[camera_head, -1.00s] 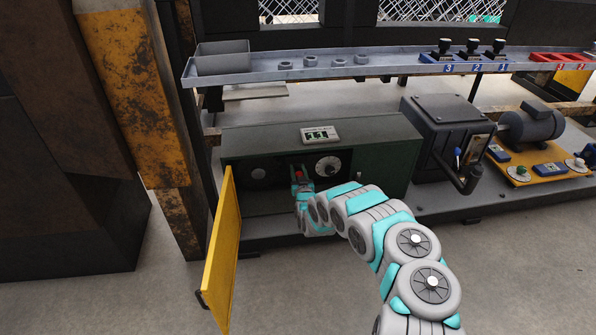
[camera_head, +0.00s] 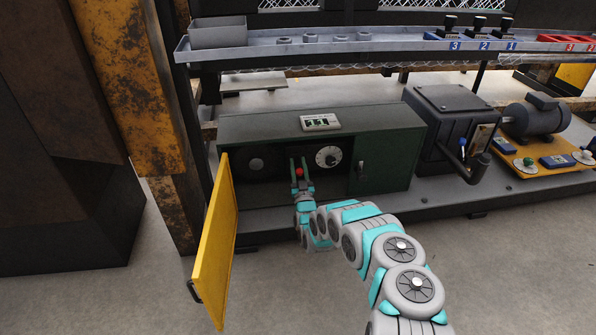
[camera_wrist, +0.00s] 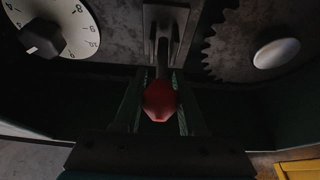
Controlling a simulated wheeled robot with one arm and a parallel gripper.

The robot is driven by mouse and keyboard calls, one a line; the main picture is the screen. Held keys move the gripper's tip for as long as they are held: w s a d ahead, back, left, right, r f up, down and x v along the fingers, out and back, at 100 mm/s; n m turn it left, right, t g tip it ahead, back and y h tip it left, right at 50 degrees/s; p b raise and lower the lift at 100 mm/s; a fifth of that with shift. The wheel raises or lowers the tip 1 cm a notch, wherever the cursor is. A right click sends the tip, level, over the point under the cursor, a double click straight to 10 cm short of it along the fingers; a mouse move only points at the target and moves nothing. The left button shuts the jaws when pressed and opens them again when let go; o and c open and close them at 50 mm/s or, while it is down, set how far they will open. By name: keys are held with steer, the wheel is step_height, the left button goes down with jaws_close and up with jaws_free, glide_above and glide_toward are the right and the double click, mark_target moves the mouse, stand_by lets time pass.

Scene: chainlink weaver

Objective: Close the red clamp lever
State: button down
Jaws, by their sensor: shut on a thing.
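The red clamp lever knob (camera_head: 299,172) is inside the open green cabinet, between the gear and the white dial. The wrist view shows the red knob (camera_wrist: 160,101) close up, on a dark lever arm running to a metal bracket (camera_wrist: 165,22). My gripper (camera_head: 301,171) reaches into the cabinet with a finger on each side of the knob. In the wrist view, the fingers of my gripper (camera_wrist: 160,105) are shut on the lever near its red end. Exact finger contact is dark and hard to see.
The yellow cabinet door (camera_head: 216,245) stands open at the left. The white dial (camera_head: 328,157) is right of the lever and the gear (camera_head: 256,164) is left. The green cabinet (camera_head: 390,162) frames the opening. A shelf (camera_head: 380,45) runs above. The floor in front is clear.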

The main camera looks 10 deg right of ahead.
steer(key=shift+s+f+t+b, duration=0.1)
steer(key=shift+f+t+b, duration=0.35)
steer(key=shift+b, duration=0.3)
steer(key=shift+r, duration=0.2)
steer(key=shift+c, duration=2.4)
jaws_free()
